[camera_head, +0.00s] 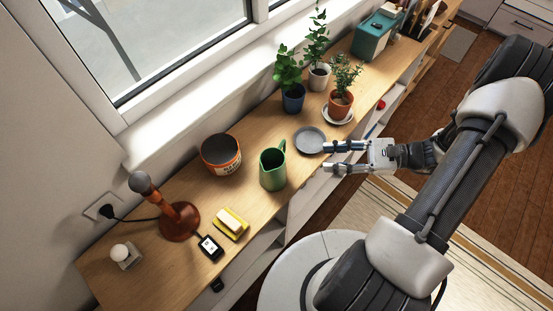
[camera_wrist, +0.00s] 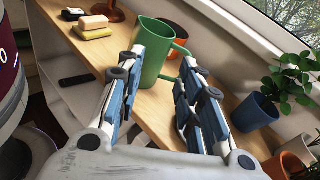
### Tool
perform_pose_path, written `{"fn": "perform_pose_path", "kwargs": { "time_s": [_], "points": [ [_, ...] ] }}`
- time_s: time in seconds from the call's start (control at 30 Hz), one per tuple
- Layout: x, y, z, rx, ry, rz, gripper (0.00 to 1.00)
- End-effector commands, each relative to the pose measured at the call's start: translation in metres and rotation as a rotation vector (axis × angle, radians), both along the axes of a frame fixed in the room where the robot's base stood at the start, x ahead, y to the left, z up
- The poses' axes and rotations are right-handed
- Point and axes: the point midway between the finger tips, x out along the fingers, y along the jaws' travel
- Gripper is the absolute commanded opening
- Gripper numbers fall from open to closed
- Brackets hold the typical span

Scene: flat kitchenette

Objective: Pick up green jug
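My gripper (camera_head: 328,156) is open and empty, to the right of the jug near the counter's front edge in the head view. In the wrist view my gripper's fingers (camera_wrist: 162,75) are spread apart. The jug's lower part is partly covered by the left finger there.
A grey plate (camera_head: 310,140) lies right of the jug. A yellow sponge stack (camera_head: 231,223), a small black device (camera_head: 210,247) and a lamp base (camera_head: 179,221) are left. Potted plants (camera_head: 292,95) stand behind the plate.

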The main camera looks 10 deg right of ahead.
Motion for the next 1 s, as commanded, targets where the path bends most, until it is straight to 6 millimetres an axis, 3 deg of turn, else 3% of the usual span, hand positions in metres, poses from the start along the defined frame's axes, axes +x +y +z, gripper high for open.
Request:
{"fn": "perform_pose_path", "kwargs": {
  "time_s": [0.03,0.2,0.4,1.0],
  "points": [
    [-0.001,-0.009,-0.017,0.067,0.019,-0.074,0.34],
    [-0.002,-0.03,-0.052,0.212,0.045,-0.252,0.34],
    [-0.001,-0.035,-0.066,0.27,0.051,-0.326,0.34],
    [0.065,0.055,-0.067,0.269,0.052,-0.322,0.34]
  ]
}}
